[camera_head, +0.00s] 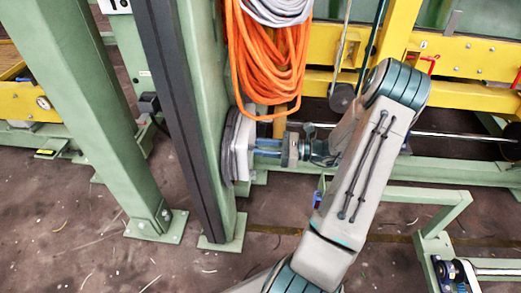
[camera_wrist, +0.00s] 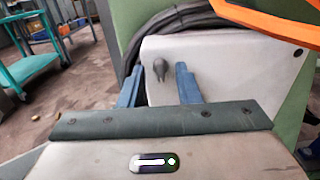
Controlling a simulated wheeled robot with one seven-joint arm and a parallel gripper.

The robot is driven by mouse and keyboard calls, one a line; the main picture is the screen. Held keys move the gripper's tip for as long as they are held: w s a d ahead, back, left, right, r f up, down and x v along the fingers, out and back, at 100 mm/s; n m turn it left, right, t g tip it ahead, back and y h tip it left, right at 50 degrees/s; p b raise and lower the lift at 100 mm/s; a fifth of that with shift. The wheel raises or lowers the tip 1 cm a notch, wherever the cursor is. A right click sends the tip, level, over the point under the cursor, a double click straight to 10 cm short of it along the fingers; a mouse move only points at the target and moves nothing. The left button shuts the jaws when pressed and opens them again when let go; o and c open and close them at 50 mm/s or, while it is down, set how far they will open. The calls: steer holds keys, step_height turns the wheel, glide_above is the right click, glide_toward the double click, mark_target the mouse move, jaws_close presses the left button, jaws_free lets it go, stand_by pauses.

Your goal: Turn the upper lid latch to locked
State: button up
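A pale box lid (camera_wrist: 225,60) fills the middle of the wrist view. A small grey latch knob (camera_wrist: 160,67) sits on it, its narrower end pointing down. My gripper (camera_wrist: 160,70) is open, with one blue finger on each side of the knob in the picture. I cannot tell whether the fingers touch the knob or how far they are from the lid. In the head view my gripper (camera_head: 254,148) points left at the box (camera_head: 241,138) on the green column. The latch is hidden there.
Orange cable coils (camera_head: 268,55) hang just above my gripper and show at the wrist view's upper right. Dark hose (camera_wrist: 180,18) loops behind the box. The green column (camera_head: 205,100) stands left of my arm. Yellow and green rails lie behind. A teal cart (camera_wrist: 28,55) stands at far left.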

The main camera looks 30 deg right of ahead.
steer(key=shift+w+a, duration=0.3)
steer(key=shift+a, duration=0.1)
jaws_close()
